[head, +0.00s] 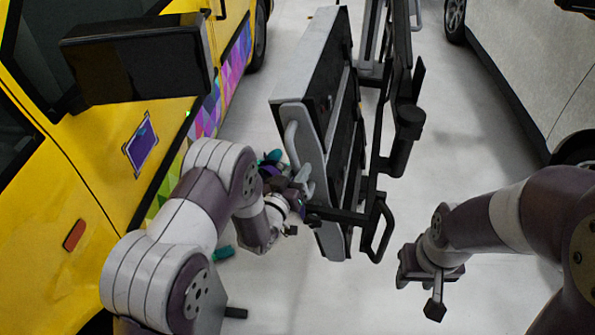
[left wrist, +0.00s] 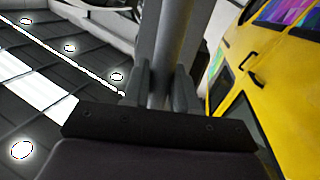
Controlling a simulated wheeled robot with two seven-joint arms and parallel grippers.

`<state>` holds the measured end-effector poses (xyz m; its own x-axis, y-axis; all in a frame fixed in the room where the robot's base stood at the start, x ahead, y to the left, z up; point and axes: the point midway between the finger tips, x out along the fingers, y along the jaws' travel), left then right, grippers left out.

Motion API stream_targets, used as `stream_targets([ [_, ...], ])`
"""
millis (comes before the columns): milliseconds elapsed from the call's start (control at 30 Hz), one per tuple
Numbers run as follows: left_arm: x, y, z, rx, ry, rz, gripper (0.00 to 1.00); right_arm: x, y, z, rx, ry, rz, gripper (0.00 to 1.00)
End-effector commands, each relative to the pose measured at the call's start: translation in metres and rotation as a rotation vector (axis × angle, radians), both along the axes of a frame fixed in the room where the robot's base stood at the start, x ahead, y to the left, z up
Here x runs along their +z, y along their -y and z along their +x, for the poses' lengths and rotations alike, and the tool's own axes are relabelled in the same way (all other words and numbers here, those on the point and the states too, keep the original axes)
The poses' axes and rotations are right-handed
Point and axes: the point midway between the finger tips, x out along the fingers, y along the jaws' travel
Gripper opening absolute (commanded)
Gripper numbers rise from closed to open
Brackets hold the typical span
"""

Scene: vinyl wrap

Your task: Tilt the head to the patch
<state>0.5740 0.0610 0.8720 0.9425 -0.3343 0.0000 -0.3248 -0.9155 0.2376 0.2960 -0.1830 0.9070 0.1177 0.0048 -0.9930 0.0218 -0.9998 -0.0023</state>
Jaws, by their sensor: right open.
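A purple patch (head: 142,145) with a dark outline lies on the yellow vehicle's side (head: 95,170), at the left of the head view. My left gripper (head: 297,190) is to the right of the patch, apart from the vehicle, in front of the cart. Small teal and dark parts (head: 270,160) show beside it; I cannot tell what they are. In the left wrist view, its two fingers (left wrist: 158,90) stand apart with a grey upright shape (left wrist: 168,40) between or behind them; I cannot tell whether it is held. My right gripper (head: 420,285) is open and empty, low at the right.
A grey and black cart (head: 318,75) with handles stands in the middle, close to my left gripper. A silver car (head: 535,60) stands at the right. A dark mirror (head: 140,58) juts from the yellow vehicle. A teal object (head: 224,253) shows low by my left arm. Pale floor (head: 460,130) is clear.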

Motion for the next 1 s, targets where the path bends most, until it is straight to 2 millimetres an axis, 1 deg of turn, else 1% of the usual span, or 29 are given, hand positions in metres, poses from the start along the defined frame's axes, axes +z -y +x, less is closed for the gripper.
stream_targets([
  [67,0.0,0.001,0.0,0.0,0.0,0.003,0.0,0.0,0.0,0.0,0.0,0.0,0.0,0.43],
  [133,0.002,0.008,-0.001,-0.003,0.005,0.032,0.0,0.001,0.0,0.0,0.0,0.0,0.0,0.43],
  [300,0.006,0.038,-0.005,-0.006,0.029,0.184,0.0,0.0,0.0,0.0,0.0,0.0,0.0,0.43],
  [400,0.007,0.049,-0.006,-0.004,0.038,0.243,0.0,-0.001,0.0,0.0,0.0,0.0,0.0,0.43],
  [700,0.007,0.05,-0.006,0.0,0.04,0.261,0.0,0.0,0.0,0.0,0.0,0.0,0.0,0.43],
  [733,0.007,0.05,-0.006,0.001,0.04,0.259,0.31,0.0,0.0,0.0,0.0,0.0,0.0,0.43],
  [767,0.007,0.05,-0.006,0.001,0.039,0.26,0.41,0.0,0.0,0.0,0.0,0.0,0.0,0.43],
  [800,0.007,0.05,-0.006,0.001,0.039,0.26,0.47,0.0,0.0,0.0,0.0,0.0,0.0,0.43],
  [1000,0.006,0.05,-0.007,0.001,0.037,0.259,0.47,0.0,0.0,0.0,0.0,0.0,0.0,0.43],
])
